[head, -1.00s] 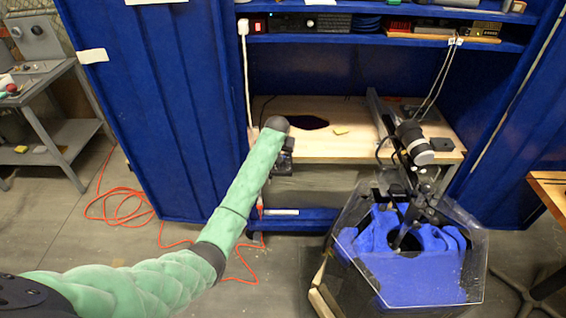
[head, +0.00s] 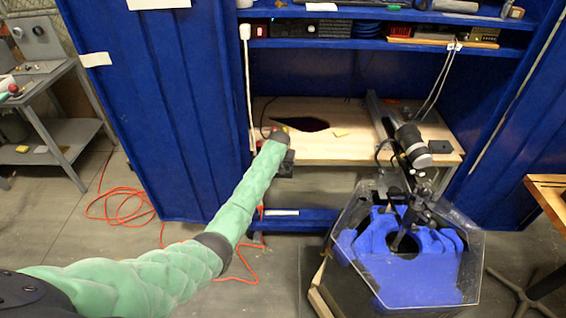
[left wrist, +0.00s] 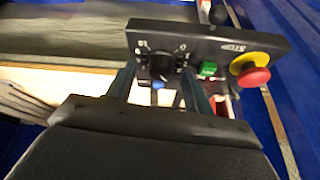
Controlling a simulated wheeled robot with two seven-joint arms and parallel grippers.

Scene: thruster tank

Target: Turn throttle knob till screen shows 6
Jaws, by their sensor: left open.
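The throttle knob (left wrist: 161,68) is a black dial with white numbers around it on a dark, tilted control panel (left wrist: 222,45) in the left wrist view. My left gripper (left wrist: 159,72) is open, with one finger on each side of the knob. I cannot tell whether the fingers touch it. In the head view the end of my left arm (head: 274,136) is at the workbench's left front edge and mostly hides the panel. The knob's exact setting is too small to read. I cannot make out a screen with a readable number. My right gripper is not in view.
A green button (left wrist: 208,69) and a red stop button (left wrist: 252,76) on a yellow base sit right of the knob, close to the right finger. A clear-walled tank (head: 350,235) with blue parts stands right of my arm. An orange cable (head: 120,200) lies on the floor.

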